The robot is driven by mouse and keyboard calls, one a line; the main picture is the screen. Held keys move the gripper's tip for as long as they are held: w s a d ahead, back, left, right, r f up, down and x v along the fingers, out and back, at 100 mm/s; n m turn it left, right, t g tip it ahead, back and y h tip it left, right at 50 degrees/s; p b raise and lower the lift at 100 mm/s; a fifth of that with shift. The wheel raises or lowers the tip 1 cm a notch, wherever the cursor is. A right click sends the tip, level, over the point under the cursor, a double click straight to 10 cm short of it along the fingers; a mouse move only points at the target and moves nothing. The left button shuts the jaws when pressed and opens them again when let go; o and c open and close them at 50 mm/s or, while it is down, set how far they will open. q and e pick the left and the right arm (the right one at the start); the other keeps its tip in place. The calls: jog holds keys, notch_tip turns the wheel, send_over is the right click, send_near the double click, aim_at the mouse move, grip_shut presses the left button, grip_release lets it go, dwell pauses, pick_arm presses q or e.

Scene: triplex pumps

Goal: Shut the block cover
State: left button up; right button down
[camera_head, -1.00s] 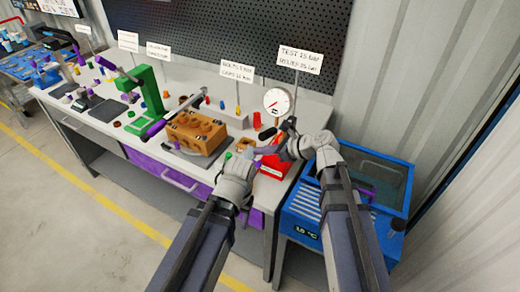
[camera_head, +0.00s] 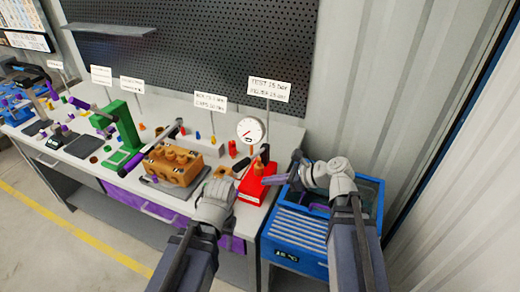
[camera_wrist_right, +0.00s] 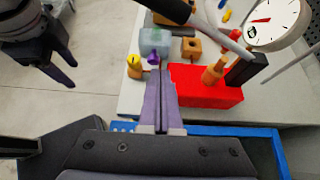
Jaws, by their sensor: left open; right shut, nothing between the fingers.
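The orange block (camera_head: 172,165) sits on the bench with round parts on its top. I cannot make out a separate cover on it. My left gripper (camera_head: 228,187) is open near the bench's front edge, between the orange and red blocks. It also shows in the right wrist view (camera_wrist_right: 62,72).
The red block (camera_head: 257,184) with a dial gauge (camera_head: 251,130) is close beside my right fingers. A green press (camera_head: 125,135) stands farther left. Floor in front is clear.

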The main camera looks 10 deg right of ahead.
jog(key=s+a+f+n+g+h, duration=0.2)
jog(key=s+f+n+h, duration=0.3)
jog(key=n, duration=0.9)
jog(key=s+a+f+n+g+h, duration=0.2)
jog(key=s+f+n+g+h, duration=0.2)
jog(key=s+n, duration=0.4)
jog(key=f+n+h, duration=0.1)
jog(key=n+h, duration=0.1)
jog(key=n, duration=0.3)
jog(key=shift+a+f+n, duration=0.25)
jog(key=shift+n, duration=0.15)
jog(key=shift+s+h, duration=0.1)
jog(key=shift+h, duration=0.2)
